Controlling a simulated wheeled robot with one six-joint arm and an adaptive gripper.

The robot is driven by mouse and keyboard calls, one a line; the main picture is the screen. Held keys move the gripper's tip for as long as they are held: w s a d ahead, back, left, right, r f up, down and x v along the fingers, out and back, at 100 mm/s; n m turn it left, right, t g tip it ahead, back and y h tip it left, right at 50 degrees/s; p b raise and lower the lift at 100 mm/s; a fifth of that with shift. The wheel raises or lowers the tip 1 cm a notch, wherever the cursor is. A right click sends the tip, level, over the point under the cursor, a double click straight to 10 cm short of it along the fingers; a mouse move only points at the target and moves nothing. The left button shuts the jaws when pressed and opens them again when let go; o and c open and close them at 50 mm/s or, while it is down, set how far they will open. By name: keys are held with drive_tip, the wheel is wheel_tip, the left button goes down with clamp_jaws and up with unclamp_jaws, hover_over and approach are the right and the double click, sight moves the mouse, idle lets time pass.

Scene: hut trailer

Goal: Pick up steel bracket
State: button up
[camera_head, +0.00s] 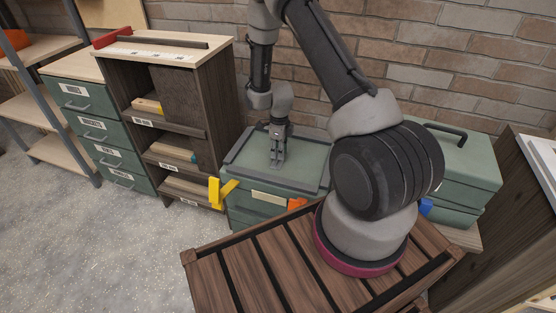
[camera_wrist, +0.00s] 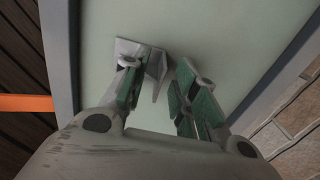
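The steel bracket (camera_wrist: 152,62) is a grey angled metal piece on the pale green lid in the wrist view. It lies by the tip of my gripper's left finger, which covers part of it; one flange reaches into the gap between the fingers. My gripper (camera_wrist: 158,75) is open, with a clear gap between the bracket and the right finger. I cannot tell whether the left finger touches the bracket. In the head view my gripper (camera_head: 277,163) points down at the lid of the green toolbox (camera_head: 310,160). The bracket cannot be made out there.
A raised rim surrounds the lid. A brick wall (camera_head: 440,50) stands close behind. A wooden cabinet (camera_head: 215,90) is left of the toolbox, with a yellow clamp-like object (camera_head: 221,191) between. Another green case (camera_head: 460,165) stands at right. Open floor (camera_head: 90,240) lies at left.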

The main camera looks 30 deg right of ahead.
drive_tip(key=shift+f, duration=0.85)
clamp_jaws()
drive_tip(key=shift+r, duration=0.1)
